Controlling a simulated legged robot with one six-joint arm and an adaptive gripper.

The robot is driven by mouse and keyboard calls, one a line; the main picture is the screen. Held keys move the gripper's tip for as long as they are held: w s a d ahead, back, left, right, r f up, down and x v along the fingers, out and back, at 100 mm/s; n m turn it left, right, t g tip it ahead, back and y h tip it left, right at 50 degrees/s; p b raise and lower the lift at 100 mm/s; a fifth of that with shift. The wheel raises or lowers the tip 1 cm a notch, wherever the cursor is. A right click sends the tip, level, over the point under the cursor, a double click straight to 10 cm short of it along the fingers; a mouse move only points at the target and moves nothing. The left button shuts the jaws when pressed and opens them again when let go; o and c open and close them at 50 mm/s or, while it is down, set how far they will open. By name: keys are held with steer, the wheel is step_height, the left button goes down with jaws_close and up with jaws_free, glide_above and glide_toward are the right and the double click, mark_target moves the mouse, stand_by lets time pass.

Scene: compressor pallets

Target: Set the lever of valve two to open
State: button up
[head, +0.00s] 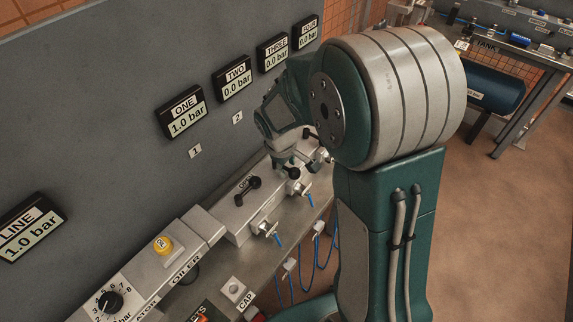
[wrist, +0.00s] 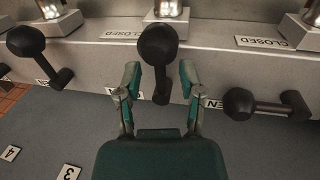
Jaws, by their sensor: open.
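The lever of valve two (head: 292,173) has a black round knob and stands on the grey manifold in the head view. In the wrist view this lever (wrist: 158,45) points up the picture, away from the wall side, with its stem (wrist: 162,85) below the knob. My gripper (wrist: 159,78) is open, one finger on each side of the lever. I cannot tell whether either finger touches it. In the head view my gripper (head: 283,157) is just above the manifold, partly hidden by my arm. The TWO display (head: 232,78) reads 0.0 bar.
Another lever (wrist: 38,52) stands left in the wrist view. Display ONE (head: 180,111) reads 1.0 bar. The grey wall panel (head: 130,70) rises behind the manifold.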

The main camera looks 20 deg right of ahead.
steer(key=shift+c, duration=0.3)
jaws_close()
